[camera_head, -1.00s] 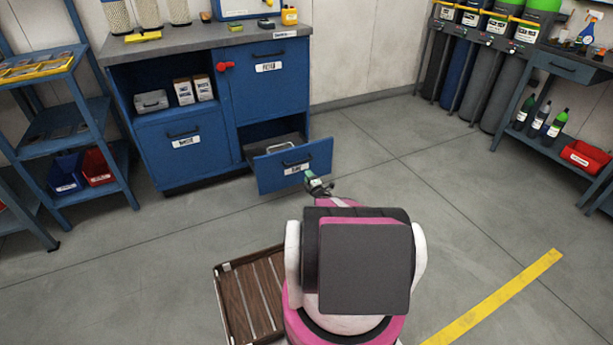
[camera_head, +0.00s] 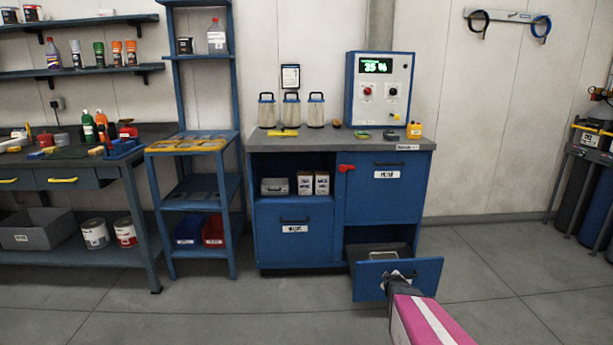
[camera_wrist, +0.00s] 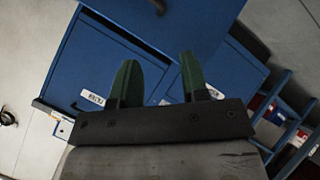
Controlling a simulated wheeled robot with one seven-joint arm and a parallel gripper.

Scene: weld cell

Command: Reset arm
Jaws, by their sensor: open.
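My gripper (camera_wrist: 158,78) is open in the wrist view, with two dark green fingers apart and nothing between them. Blue cabinet fronts show beyond the fingers. In the head view my gripper (camera_head: 398,279) is small and overlaps the front of an open lower drawer (camera_head: 370,283); I cannot tell whether it touches it. My pink and white arm reaches in from the bottom right. The drawer is pulled out of the blue cabinet (camera_head: 295,255) and a grey item (camera_head: 382,255) shows inside it.
A blue shelf rack (camera_head: 237,185) stands left of the cabinet, and a workbench (camera_head: 75,265) is further left. A control box (camera_head: 380,90) and filter canisters (camera_head: 291,110) sit on the cabinet top. Gas cylinders (camera_head: 590,200) stand at the right. The floor (camera_head: 490,265) right of the drawer is clear.

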